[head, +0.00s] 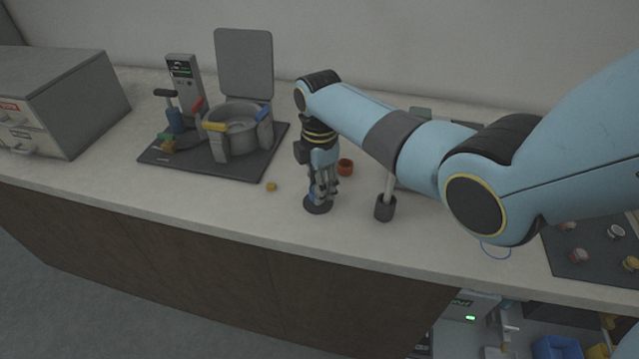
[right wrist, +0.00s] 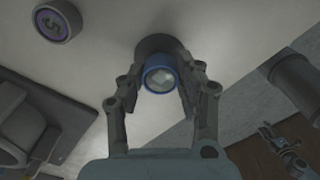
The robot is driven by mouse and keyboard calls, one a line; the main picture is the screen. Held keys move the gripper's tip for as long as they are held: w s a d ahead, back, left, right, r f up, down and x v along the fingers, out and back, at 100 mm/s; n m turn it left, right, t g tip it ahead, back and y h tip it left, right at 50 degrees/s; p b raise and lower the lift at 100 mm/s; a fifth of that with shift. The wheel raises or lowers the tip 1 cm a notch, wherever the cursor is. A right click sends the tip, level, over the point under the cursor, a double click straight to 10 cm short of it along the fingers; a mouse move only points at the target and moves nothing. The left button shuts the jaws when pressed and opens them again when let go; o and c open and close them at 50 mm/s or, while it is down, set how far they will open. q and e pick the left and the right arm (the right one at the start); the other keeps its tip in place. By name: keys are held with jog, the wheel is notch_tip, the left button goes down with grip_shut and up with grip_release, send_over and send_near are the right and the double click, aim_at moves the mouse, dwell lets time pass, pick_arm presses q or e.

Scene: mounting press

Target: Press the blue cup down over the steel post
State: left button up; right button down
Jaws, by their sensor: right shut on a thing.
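My right gripper (head: 319,196) points down at the counter near its front edge. Its fingers are shut on the blue cup (head: 311,198), which shows as a small blue patch between them. In the right wrist view the blue cup (right wrist: 152,86) is a blue ring between the fingertips (right wrist: 160,88), with a pale grey middle. A dark round base (head: 318,209) lies directly below the cup, and it also shows in the right wrist view (right wrist: 154,43). I cannot tell whether the pale middle is the steel post's top or the cup itself. My left gripper is not in view.
A dark cylinder with a steel rod (head: 385,209) stands right of the gripper. A reddish-brown cup (head: 345,168) is behind it, and a small yellow piece (head: 271,187) lies left. A dark board (head: 190,165) with a pot and handles is farther left. Drawers (head: 65,95) stand far left.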

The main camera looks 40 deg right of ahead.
jog(key=shift+f+b, duration=0.55)
jog(key=shift+f, duration=0.25)
jog(key=shift+c, duration=2.4)
grip_release()
jog(key=shift+r, duration=0.1)
notch_tip(320, 180, up, 6)
jog(key=p, duration=0.6)
jog(key=shift+f, duration=0.2)
jog(key=shift+r+p, duration=0.85)
jog(key=shift+r, duration=0.35)
jog(key=shift+f, duration=0.1)
